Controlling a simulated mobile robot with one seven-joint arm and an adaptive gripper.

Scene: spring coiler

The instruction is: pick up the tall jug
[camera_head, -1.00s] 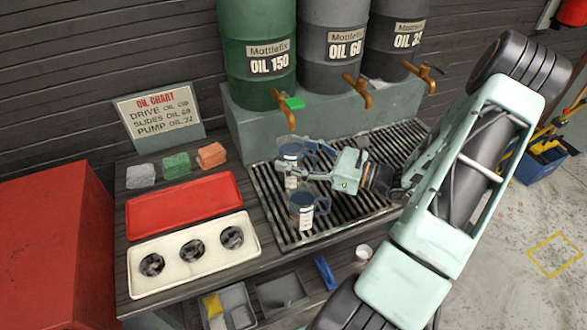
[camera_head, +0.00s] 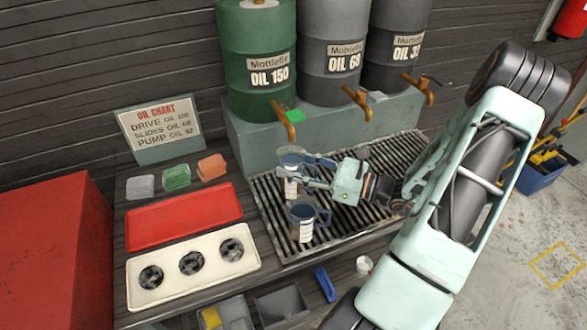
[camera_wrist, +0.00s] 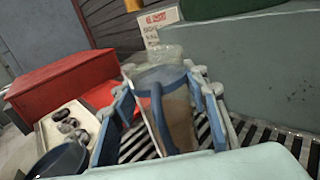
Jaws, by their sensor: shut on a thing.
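The tall jug (camera_head: 291,187) has a clear body, a blue rim and a white label. It stands upright at the drip grating. My gripper (camera_head: 295,172) reaches it from the right, with one finger on each side, shut on it. In the wrist view the tall jug (camera_wrist: 172,85) fills the space between the blue-grey fingers, and its blue handle faces the camera. I cannot tell whether its base touches the grating. A second blue-rimmed jug (camera_head: 302,222) stands in front of it, just clear of my gripper. Its rim shows at the wrist view's lower left (camera_wrist: 58,163).
Oil drums with brass taps (camera_head: 285,122) stand on a raised block (camera_head: 250,130) behind the grating (camera_head: 345,222). A red tray (camera_head: 180,217) and a cream tray with three dark round parts (camera_head: 140,290) lie left. An oil chart sign (camera_head: 160,130) stands behind them.

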